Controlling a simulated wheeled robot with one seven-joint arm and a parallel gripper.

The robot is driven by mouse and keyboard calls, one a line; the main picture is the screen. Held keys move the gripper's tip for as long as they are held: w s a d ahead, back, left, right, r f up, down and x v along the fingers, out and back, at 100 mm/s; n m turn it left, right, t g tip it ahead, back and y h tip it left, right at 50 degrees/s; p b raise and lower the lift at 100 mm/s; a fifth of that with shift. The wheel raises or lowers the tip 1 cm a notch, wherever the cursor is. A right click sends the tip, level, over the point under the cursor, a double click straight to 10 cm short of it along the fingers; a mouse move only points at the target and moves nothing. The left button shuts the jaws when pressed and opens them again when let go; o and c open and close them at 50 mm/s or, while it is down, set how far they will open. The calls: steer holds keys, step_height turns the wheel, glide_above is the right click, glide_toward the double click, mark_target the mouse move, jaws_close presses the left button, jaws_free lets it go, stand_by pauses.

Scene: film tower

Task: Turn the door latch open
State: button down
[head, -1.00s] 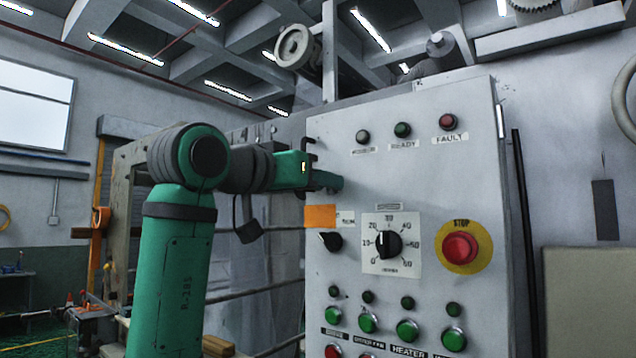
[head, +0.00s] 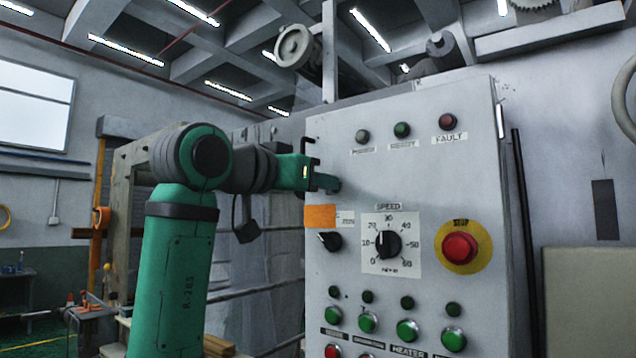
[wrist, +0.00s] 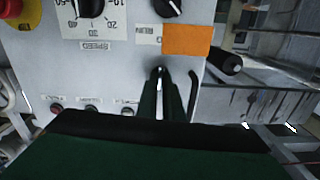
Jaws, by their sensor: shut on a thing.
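The door latch (wrist: 160,71) is a small metal piece on the face of the light grey control cabinet (head: 470,175), below the orange label in the wrist view. My gripper (wrist: 160,82) has its two dark fingers close together, shut on the latch, which they mostly hide. In the head view my green gripper (head: 331,184) reaches the left part of the cabinet front, just above the orange label, and its fingertips cover the latch there. How far the latch is turned cannot be told.
A black bar-like handle (wrist: 193,92) stands close beside my fingers. The orange label (head: 320,217), a small black knob (head: 329,241), the speed dial (head: 388,244) and the red stop button (head: 460,248) are below. Indicator lamps (head: 402,130) sit above, green buttons (head: 407,329) lower down.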

steer(key=m, duration=1.6)
steer(key=shift+f+m, duration=0.1)
steer(key=shift+m, duration=0.2)
stand_by(0.4)
steer(key=c, duration=1.9)
jaws_free()
